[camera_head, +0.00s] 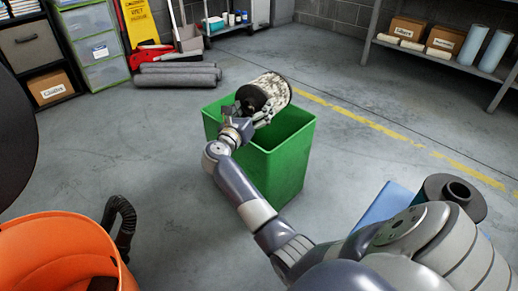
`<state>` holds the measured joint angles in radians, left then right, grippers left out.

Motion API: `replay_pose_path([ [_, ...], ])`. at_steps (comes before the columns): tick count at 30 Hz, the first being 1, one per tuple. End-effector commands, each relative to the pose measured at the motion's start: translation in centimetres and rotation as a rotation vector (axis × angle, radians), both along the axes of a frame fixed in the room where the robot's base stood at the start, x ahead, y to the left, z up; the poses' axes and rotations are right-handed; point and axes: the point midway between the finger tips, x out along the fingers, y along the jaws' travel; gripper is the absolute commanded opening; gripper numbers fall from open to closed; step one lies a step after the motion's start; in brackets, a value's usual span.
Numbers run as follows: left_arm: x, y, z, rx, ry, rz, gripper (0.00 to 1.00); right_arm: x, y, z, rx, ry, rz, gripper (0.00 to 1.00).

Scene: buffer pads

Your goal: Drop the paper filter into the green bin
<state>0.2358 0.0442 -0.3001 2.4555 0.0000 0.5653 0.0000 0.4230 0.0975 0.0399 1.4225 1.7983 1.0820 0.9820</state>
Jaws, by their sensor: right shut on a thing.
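The paper filter (274,91) is a white-and-grey mottled cylinder with a dark end, tilted on its side. My right gripper (252,108) is shut on it and holds it over the far part of the green bin (272,168). The green bin stands open on the floor, and what I can see of its inside looks empty. The gripper's fingers are partly hidden against the filter's dark end. My left gripper does not show.
An orange bucket (58,256) with a black hose (122,222) stands at the front left. Rolled grey mats (178,76) lie behind the bin. Shelves (440,55) stand at the back right. Floor around the bin is clear.

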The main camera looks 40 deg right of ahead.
Motion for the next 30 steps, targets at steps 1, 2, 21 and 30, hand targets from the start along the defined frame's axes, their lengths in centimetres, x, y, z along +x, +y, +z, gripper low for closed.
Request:
replay_pose_path([
  [1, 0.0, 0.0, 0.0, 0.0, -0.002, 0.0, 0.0, 0.0, 0.0, 0.1, -0.002, -0.002, 0.0, 0.28],
  [2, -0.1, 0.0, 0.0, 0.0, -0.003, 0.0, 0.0, 0.0, 0.0, 0.1, -0.002, -0.002, 0.0, 0.28],
  [21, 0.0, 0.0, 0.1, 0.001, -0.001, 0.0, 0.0, 0.0, 0.0, 0.0, -0.001, 0.0, 0.0, 1.0],
  [30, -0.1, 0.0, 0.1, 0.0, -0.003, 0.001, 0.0, -1.1, 2.4, -0.3, 0.004, 0.001, 0.003, 1.0],
])
